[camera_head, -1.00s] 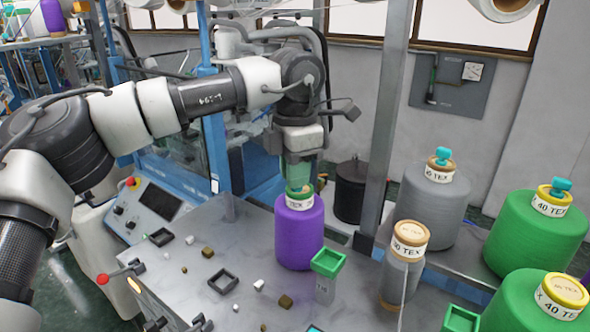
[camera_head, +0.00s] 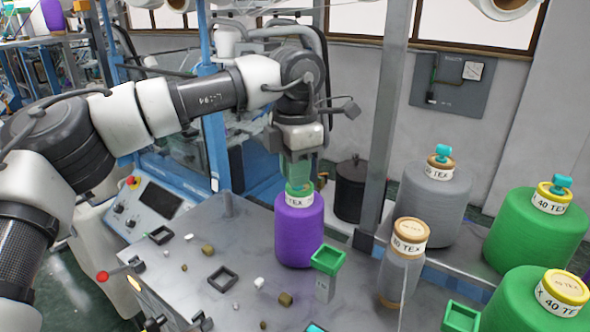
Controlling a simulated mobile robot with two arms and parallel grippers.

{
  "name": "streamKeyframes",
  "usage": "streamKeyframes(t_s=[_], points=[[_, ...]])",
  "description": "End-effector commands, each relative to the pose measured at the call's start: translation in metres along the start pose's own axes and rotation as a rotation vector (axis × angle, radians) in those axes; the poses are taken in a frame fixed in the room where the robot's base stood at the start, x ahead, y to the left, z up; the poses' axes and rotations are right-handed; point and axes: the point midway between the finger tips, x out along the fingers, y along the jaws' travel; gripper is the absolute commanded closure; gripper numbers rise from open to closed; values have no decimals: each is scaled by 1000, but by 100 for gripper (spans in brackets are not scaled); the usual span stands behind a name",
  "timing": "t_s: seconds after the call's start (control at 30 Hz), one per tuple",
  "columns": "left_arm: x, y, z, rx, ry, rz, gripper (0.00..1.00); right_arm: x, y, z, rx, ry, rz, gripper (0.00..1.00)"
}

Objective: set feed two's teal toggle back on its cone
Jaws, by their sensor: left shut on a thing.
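My left gripper (camera_head: 298,172) is over the purple cone (camera_head: 299,235), its green fingers pointing down at the cone's green top ring (camera_head: 299,189). The fingers are shut on what appears to be the teal toggle, mostly hidden between them right at the cone's top. I cannot tell whether it touches the ring. Other teal toggles stand on the grey cone (camera_head: 435,203) and the far green cone (camera_head: 535,225). The small grey-brown cone (camera_head: 402,275) and the near green cone (camera_head: 535,305) show no toggle. My right gripper is not in view.
A green square-topped post (camera_head: 328,259) stands close right of the purple cone. Dark square trays (camera_head: 222,279) and small white and brown blocks lie on the grey table (camera_head: 215,240). A grey upright (camera_head: 388,120) rises behind. A teal piece (camera_head: 314,328) shows at the bottom edge.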

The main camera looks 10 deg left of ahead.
Motion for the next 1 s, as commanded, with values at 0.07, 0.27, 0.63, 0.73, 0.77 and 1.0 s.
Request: streamKeyframes(t_s=[0.07,0.27,0.63,0.73,0.77,1.0], points=[[5,-1,0,2,9,-5,98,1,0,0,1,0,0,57],[6,-1,-1,3,12,-6,98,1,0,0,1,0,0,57],[5,-1,0,2,8,-4,55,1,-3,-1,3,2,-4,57],[4,0,0,2,7,-3,55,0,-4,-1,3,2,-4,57],[4,0,0,2,7,-3,55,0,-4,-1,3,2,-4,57],[-15,0,1,1,2,0,55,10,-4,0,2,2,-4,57]])
